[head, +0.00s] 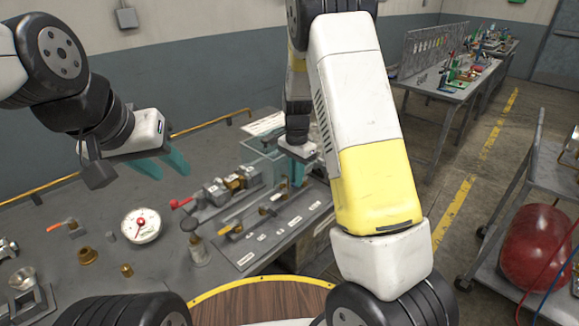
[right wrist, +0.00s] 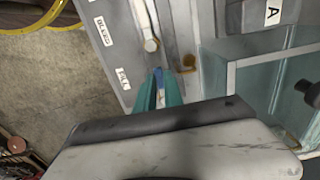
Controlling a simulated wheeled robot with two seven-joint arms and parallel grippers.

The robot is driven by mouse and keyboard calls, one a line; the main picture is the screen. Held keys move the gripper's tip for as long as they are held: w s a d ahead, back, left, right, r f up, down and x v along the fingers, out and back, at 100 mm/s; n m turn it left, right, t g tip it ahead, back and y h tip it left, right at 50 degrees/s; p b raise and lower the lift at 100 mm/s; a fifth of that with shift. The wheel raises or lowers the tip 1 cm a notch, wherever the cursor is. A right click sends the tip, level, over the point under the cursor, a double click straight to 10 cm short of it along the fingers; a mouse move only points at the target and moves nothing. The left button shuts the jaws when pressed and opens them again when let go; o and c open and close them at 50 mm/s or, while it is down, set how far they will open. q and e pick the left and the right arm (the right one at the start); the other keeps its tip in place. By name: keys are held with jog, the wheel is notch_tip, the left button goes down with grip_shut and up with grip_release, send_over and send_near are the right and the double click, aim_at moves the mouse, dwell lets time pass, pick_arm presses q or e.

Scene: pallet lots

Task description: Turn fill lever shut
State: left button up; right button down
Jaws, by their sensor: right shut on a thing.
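My right gripper (right wrist: 158,88) points down at the grey valve panel (right wrist: 118,35), beside a label that appears to read FILL (right wrist: 123,78). Its teal fingers are close together around a small blue and white piece (right wrist: 160,96), which looks like the fill lever; most of it is hidden. In the head view the right gripper (head: 292,180) is partly hidden at the far end of the panel (head: 285,225). My left gripper (head: 160,164) is open and empty above the left part of the bench.
Another lever with a white pivot (right wrist: 150,45) lies by the BLEED label (right wrist: 102,30). A clear tank (right wrist: 262,75) stands close right of the right gripper. A dial gauge (head: 141,225), a red-handled valve (head: 180,202) and brass fittings (head: 87,255) stand on the bench.

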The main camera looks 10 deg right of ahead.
jog(key=c, duration=1.5)
grip_release()
jog(key=shift+o, duration=0.2)
